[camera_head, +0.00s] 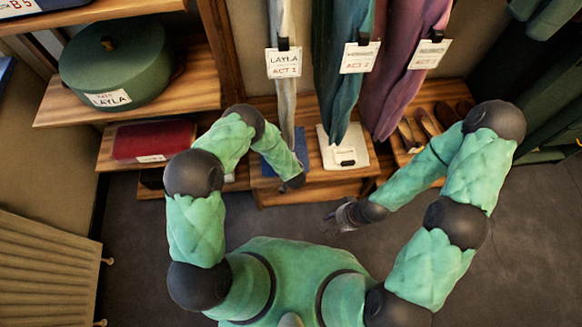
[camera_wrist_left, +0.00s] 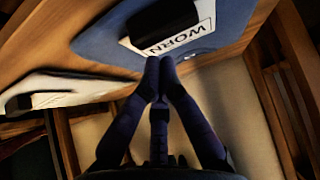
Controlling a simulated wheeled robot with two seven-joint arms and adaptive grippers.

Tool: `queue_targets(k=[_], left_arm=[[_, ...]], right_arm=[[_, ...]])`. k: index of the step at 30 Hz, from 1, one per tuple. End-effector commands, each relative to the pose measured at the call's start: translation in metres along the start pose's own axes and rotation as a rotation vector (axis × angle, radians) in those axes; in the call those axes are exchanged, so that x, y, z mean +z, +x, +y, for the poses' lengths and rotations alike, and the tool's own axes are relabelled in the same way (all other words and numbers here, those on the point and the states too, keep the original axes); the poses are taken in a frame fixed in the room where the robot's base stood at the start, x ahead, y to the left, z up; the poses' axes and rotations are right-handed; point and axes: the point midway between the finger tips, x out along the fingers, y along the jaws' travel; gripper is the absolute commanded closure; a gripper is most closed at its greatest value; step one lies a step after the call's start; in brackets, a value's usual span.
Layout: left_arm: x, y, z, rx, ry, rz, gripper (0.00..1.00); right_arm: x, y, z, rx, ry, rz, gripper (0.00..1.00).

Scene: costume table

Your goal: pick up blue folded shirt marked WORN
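The blue folded shirt (camera_head: 301,147) lies on the low wooden shelf, partly hidden by my left forearm in the head view. In the left wrist view the blue shirt (camera_wrist_left: 103,42) bears a white WORN card (camera_wrist_left: 185,40) with a black block over part of it. My left gripper (camera_wrist_left: 160,66) has its fingertips together at the card's near edge, with nothing visible between them. Whether it touches the shirt I cannot tell. My right gripper (camera_head: 340,215) hangs over the floor in front of the shelf, away from the shirt; its fingers are too small to read.
A white folded garment (camera_head: 342,152) with a black clip lies right of the shirt. Labelled garments (camera_head: 345,70) hang above. A green hat box (camera_head: 117,65) and a red box (camera_head: 153,140) sit left. Shoes (camera_head: 428,122) stand right. The floor in front is open.

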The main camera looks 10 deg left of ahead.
Motion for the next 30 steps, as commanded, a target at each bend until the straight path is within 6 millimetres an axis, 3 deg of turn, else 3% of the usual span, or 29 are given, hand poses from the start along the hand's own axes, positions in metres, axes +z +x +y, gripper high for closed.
queue_targets(k=[6,17,20,30], left_arm=[[0.0,0.017,0.0,0.001,-0.001,0.0,1.0],[-0.001,0.018,0.0,0.001,-0.001,0.0,1.0],[0.006,0.012,0.001,0.001,0.001,-0.003,1.0],[0.062,-0.033,0.001,0.001,0.002,-0.004,1.0]], right_arm=[[0.0,0.009,0.003,0.0,0.0,0.0,0.6],[0.0,0.008,0.003,0.0,0.0,0.0,0.6],[0.0,0.005,0.002,0.0,0.0,0.0,0.6],[0.0,-0.012,-0.004,0.0,0.0,0.0,0.6]])
